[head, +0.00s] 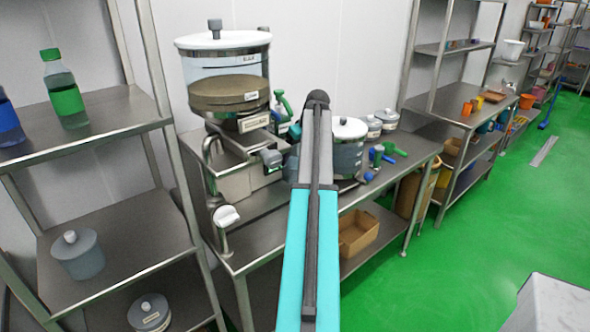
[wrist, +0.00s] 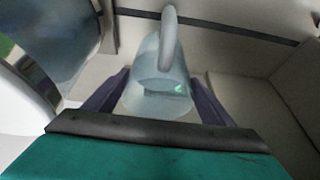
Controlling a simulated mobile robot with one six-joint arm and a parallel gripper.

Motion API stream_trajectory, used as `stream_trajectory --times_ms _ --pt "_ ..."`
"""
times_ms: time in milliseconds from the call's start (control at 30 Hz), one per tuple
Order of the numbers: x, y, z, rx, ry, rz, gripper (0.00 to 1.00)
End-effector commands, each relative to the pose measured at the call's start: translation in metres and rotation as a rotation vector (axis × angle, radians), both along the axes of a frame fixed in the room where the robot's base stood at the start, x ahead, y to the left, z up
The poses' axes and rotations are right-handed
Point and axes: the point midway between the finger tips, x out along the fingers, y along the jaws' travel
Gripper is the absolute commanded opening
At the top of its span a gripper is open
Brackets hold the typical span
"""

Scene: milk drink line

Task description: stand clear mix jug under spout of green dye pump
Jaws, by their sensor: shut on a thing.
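The clear mix jug (wrist: 160,78) is in the middle of the wrist view, pale and see-through, with its rounded handle toward the top. My gripper (wrist: 158,103) is shut on it, with a dark finger on each side. A small green patch shows on or through the jug. In the head view, my arm hides the jug and the gripper's fingers. A green-topped item (head: 284,104), perhaps the green dye pump, stands on the bench behind my arm, partly hidden. I cannot tell its spout or whether the jug is under it.
A large clear vessel (head: 226,75) with a white lid stands left of my arm. A lidded pot (head: 347,150) and green and blue tools (head: 382,153) are to the right on the steel bench (head: 400,160). The left shelf holds a green bottle (head: 63,92).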

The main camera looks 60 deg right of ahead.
Motion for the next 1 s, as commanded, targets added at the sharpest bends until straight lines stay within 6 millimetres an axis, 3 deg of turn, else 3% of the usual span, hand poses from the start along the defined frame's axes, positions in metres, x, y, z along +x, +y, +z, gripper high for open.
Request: stream_trajectory --times_ms 200,667,1000 --pt "0.0 0.0 -0.017 -0.001 -0.002 0.0 0.16" --pt "0.001 0.001 -0.022 -0.002 -0.001 0.0 0.16" --pt "0.002 0.001 -0.052 0.0 -0.001 0.002 0.16"
